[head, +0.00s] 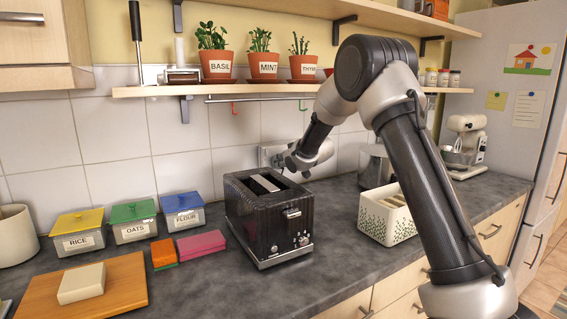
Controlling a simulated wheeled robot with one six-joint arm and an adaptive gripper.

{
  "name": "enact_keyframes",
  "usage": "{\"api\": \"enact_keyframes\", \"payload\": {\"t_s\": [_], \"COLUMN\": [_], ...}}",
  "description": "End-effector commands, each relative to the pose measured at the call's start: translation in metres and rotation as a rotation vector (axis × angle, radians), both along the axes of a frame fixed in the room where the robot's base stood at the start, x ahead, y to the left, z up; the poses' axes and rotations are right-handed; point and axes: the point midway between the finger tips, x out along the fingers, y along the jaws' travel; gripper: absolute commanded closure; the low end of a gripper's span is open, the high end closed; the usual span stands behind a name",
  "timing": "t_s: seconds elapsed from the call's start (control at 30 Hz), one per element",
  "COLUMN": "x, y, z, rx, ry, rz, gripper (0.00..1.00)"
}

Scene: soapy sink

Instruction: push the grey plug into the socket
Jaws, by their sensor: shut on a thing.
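The socket (266,154) is a pale plate on the tiled wall, just behind the black toaster (267,214). My arm reaches across from the right, and my gripper (288,163) is at the wall, right beside the socket and partly covering it. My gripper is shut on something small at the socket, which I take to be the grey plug. The plug is too small and too covered by the fingers to make out clearly. I cannot tell whether it touches the socket or how far in it is.
The toaster stands close below my gripper. A patterned white bin (386,215) and a metal pot (374,166) stand to the right, under my arm. A shelf (240,89) with potted herbs and a hook rail (270,98) run above. Canisters, sponges and a cutting board (120,300) lie left.

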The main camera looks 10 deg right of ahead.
Motion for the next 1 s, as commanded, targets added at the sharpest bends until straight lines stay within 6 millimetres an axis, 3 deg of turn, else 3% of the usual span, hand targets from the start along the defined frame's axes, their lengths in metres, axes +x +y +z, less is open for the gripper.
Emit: {"api": "enact_keyframes", "payload": {"t_s": [0.37, 0.4, 0.5, 0.83, 1.0], "x": [0.008, 0.008, 0.008, 0.007, -0.009], "y": [0.003, 0.003, 0.003, 0.002, -0.003], "z": [0.0, 0.0, 0.0, 0.001, 0.01], "rx": [-0.001, -0.001, -0.001, 0.0, 0.001], "ry": [0.0, 0.0, 0.0, 0.0, -0.002], "rz": [0.0, 0.0, 0.0, 0.0, 0.0], "gripper": [1.0, 0.72, 0.54, 0.52, 0.52]}}
